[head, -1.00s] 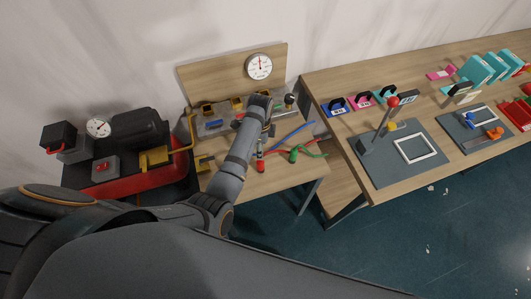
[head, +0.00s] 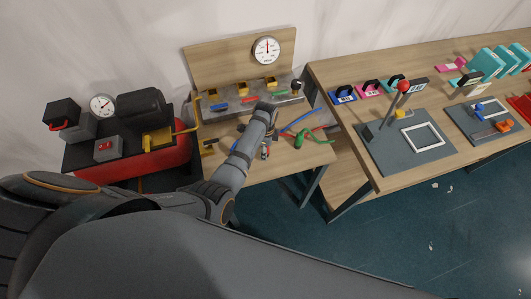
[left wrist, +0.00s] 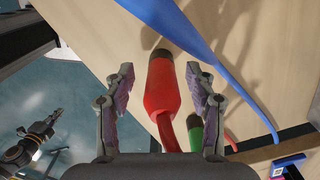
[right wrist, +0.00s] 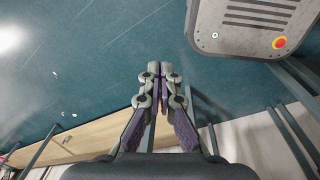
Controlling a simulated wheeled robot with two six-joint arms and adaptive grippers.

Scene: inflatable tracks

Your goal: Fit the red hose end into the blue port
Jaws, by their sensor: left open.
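The red hose end (left wrist: 162,88) lies on the wooden bench, its dark tip pointing away from my left gripper. In the left wrist view it sits between the spread fingers of my left gripper (left wrist: 160,75), with gaps to both sides. In the head view my left gripper (head: 266,145) is over the bench and mostly hides the hose end. The blue-marked port (head: 220,106) is on the grey block at the back left of the bench. My right gripper (right wrist: 160,70) is shut and empty above the floor, away from the bench.
A blue hose (left wrist: 200,35) and a green hose end (left wrist: 195,130) lie close to the red one. Red-marked (head: 249,99) and green-marked (head: 280,92) ports share the block. A compressor (head: 150,165) stands left. A second table (head: 440,175) with a lever stands right.

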